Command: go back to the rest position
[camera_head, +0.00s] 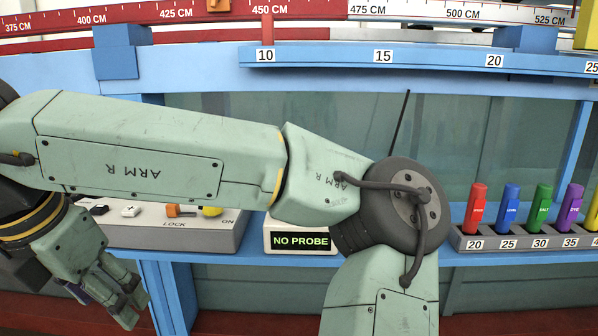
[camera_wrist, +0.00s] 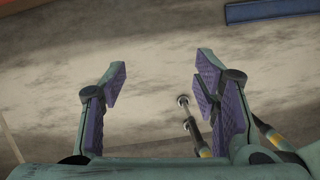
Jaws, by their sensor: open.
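My gripper (camera_head: 108,292) hangs at the lower left of the head view, below the front edge of the blue shelf and pointing down. In the wrist view my gripper (camera_wrist: 158,82) is open, its two purple-padded fingers wide apart with nothing between the pads. Below them is a pale, stained surface (camera_wrist: 60,75). My arm crosses the middle of the head view and hides part of the shelf and the flume glass.
A grey control box (camera_head: 180,232) with LOCK and ON labels stands left. A display (camera_head: 300,240) reads NO PROBE. A rack (camera_head: 500,243) of coloured bottles stands right. A blue bar (camera_wrist: 270,11) and thin dark rods (camera_wrist: 190,122) show in the wrist view.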

